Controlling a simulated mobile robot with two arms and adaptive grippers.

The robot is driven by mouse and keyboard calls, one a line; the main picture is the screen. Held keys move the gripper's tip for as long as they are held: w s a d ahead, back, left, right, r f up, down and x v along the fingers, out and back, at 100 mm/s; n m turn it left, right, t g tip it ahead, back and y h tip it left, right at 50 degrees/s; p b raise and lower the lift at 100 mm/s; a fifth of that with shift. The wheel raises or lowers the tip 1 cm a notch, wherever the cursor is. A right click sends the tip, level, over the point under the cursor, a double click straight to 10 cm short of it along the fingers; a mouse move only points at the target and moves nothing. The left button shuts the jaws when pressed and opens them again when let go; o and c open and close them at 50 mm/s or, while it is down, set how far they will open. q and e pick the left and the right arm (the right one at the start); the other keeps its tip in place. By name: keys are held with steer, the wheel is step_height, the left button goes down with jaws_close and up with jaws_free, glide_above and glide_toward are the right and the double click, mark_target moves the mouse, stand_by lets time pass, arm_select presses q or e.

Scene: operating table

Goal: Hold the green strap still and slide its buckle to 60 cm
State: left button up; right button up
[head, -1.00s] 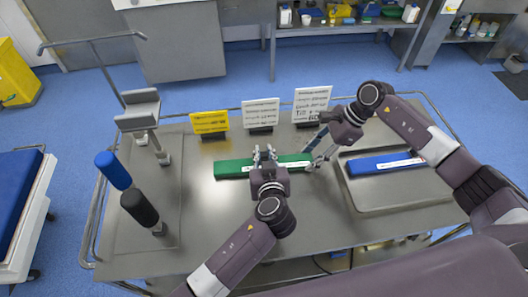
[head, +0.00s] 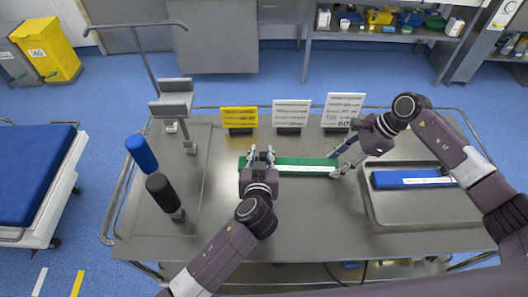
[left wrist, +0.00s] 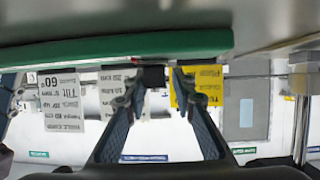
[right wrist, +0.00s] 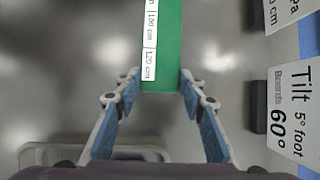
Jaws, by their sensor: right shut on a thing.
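The green strap (head: 300,161) lies across the steel table, with a white scale along it. In the right wrist view the strap (right wrist: 165,45) shows marks of 100 and 120 cm near its end. My right gripper (head: 338,170) is shut on that right end; its fingers (right wrist: 160,95) flank it. My left gripper (head: 260,154) is at the strap's left part, fingers apart. In the left wrist view a small dark block (left wrist: 152,76), perhaps the buckle, shows by the fingertips (left wrist: 158,82), below the strap's green edge (left wrist: 110,47). The buckle's scale reading is not visible.
A yellow sign (head: 239,119) and two white signs (head: 291,114) (head: 343,110) stand behind the strap. A steel tray (head: 420,214) holding a blue strap (head: 405,178) is at right. Blue (head: 141,153) and black (head: 161,193) padded posts stand at left. The table's front middle is clear.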

arm_select(q)
steer(key=shift+o, duration=1.2)
steer(key=shift+s, duration=0.1)
steer(key=shift+s+r, duration=0.15)
steer(key=shift+s, duration=0.15)
steer(key=v, duration=1.1)
steer(key=shift+s, duration=0.1)
arm_select(e)
steer(key=shift+a, duration=0.1)
steer(key=o, duration=1.2)
steer(key=shift+r, duration=0.1)
